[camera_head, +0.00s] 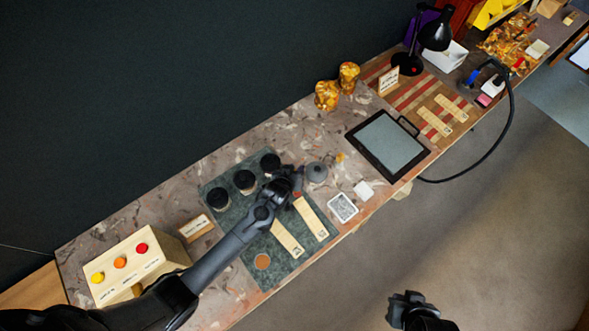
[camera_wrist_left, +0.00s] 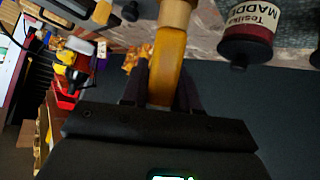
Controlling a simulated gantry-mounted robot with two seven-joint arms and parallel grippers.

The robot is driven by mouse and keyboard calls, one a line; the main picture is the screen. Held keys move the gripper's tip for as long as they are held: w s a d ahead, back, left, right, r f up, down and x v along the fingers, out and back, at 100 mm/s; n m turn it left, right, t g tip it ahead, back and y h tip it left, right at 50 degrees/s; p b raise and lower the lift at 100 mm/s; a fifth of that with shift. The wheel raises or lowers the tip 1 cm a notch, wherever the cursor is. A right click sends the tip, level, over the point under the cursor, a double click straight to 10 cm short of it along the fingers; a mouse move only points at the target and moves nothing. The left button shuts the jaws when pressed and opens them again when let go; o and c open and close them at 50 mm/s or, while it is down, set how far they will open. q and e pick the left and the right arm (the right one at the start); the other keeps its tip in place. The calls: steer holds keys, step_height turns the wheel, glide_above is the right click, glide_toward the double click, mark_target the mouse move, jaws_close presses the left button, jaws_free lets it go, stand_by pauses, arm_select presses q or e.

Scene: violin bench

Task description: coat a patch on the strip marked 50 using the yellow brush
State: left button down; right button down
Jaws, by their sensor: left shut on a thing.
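My left gripper (camera_head: 292,177) is over the top right of the green mat (camera_head: 222,224). In the left wrist view its fingers (camera_wrist_left: 161,90) are shut on a yellow-amber handle (camera_wrist_left: 167,62), apparently the brush, with a paler wooden part (camera_wrist_left: 174,14) beyond it. The brush's tip is hidden. Two pale strips lie on the mat, a left one (camera_head: 287,239) and a right one (camera_head: 311,219); their end marks are too small to read, and the gripper is above their upper ends. My right gripper (camera_head: 407,304) hangs over the floor, its opening unclear.
Several black-lidded jars, one in the middle (camera_head: 244,181), stand along the mat's back; a jar labelled MADDER (camera_wrist_left: 247,36) shows in the left wrist view. A grey round object (camera_head: 316,172) is right of the gripper. A box with coloured knobs (camera_head: 135,268) stands left, a tablet (camera_head: 387,144) right.

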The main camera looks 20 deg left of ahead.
steer(key=shift+a+r+p, duration=0.15)
steer(key=shift+r+p, duration=1.4)
steer(key=shift+r, duration=0.35)
